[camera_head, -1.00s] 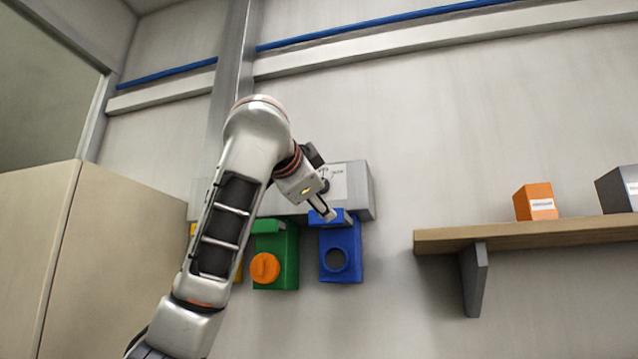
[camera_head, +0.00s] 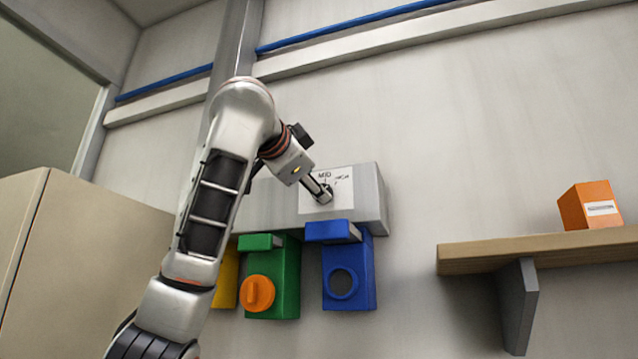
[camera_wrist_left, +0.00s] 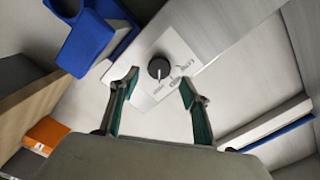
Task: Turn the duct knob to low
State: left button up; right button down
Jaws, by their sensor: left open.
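The duct knob is a round dark knob with a white pointer line, on a white label plate (camera_head: 340,186) with "MID" and "HIGH" lettering, fixed to a grey wall box (camera_head: 370,195). In the left wrist view the knob (camera_wrist_left: 159,68) lies just beyond and between my open fingertips, with its pointer toward one of the printed words. My left gripper (camera_head: 325,194) is in front of the plate and covers most of the knob in the head view. It also shows in the left wrist view (camera_wrist_left: 158,86), open and empty. My right gripper is in neither view.
Below the box hang a blue box (camera_head: 365,280) with a round hole, a green box (camera_head: 287,290) with an orange knob (camera_head: 257,293), and a yellow box (camera_head: 226,282). A wooden shelf (camera_head: 540,250) with an orange box (camera_head: 590,205) is at right. A beige cabinet (camera_head: 90,250) stands left.

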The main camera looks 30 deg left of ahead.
pick_arm(q)
jog(key=p+x, duration=0.1)
jog(key=x, duration=0.3)
jog(key=shift+f, duration=0.1)
jog(key=shift+w, duration=0.1)
jog(key=shift+w+a, duration=0.1)
jog(key=c, duration=1.1)
jog(key=shift+f, duration=0.1)
